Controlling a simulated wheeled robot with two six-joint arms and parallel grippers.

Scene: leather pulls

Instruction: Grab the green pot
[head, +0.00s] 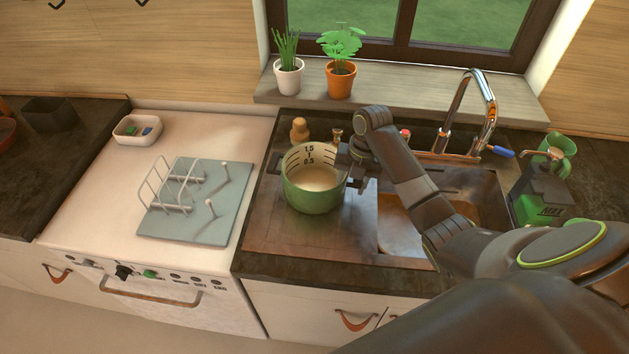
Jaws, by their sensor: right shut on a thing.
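The green pot (314,198) stands upright by the sink, with measuring marks on its pale inner wall and a light content at the bottom. A dark side handle shows on its left. My right gripper (357,180) is at the pot's right side, shut on its right handle. The arm link and gripper hide most of that handle. I cannot tell whether the pot rests on the drainboard or hangs just above it. My left gripper is not in view.
The sink basin (404,232) and chrome tap (486,110) are right of the pot. A wire rack (176,184) stands on a grey-blue mat (226,215) at left. Small bottles stand behind the pot. Two potted plants are on the sill (395,92). The drainboard front is clear.

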